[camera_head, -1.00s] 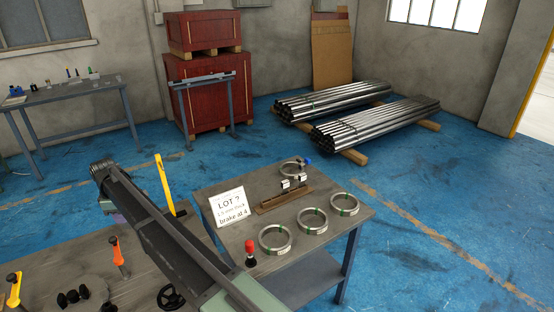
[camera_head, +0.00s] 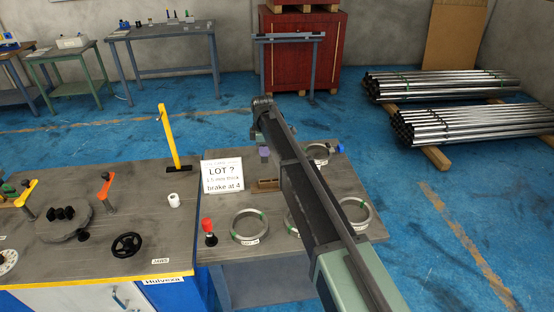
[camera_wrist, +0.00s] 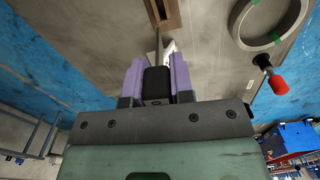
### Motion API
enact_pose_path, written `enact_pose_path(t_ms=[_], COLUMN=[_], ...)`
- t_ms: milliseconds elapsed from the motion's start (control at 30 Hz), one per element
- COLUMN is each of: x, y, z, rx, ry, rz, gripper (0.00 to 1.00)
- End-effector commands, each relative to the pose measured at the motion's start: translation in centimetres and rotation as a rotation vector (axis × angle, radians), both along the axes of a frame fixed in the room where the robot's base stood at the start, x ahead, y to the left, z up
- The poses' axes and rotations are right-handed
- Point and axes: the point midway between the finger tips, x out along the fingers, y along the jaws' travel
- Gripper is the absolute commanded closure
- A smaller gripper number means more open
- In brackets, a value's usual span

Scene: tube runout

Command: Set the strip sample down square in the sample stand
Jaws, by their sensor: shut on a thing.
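The sample stand (camera_head: 266,184) is a brown block on the small grey table, just right of the lot card. In the wrist view the stand (camera_wrist: 172,16), with a dark slot, lies at the top, beyond my fingertips. My gripper (camera_wrist: 156,66) has purple fingers and is shut. The strip sample (camera_wrist: 157,42) seems to be the thin grey edge-on line reaching from between the fingers towards the stand; most of it is hidden. In the head view my gripper (camera_head: 264,153) shows only as a small purple patch behind the stand, and I cannot tell whether strip and stand touch.
The white lot card (camera_head: 224,179) stands close left of the stand; it also shows beside the fingers (camera_wrist: 169,50). Wire coils (camera_head: 248,226) and a red-topped tool (camera_head: 208,230) lie nearer. A bench with a yellow post (camera_head: 169,138) stands left.

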Motion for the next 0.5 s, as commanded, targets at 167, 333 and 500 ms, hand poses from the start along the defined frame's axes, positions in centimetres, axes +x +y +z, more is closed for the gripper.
enact_pose_path(t_ms=[167,333,500], x=[-0.1,-0.1,-0.1], y=[0.0,0.0,0.0], z=[-1.2,-1.1,-2.1], rx=[0.0,0.0,0.0], ry=[0.0,0.0,0.0], rz=[0.108,0.106,0.105], gripper=[1.0,1.0,1.0])
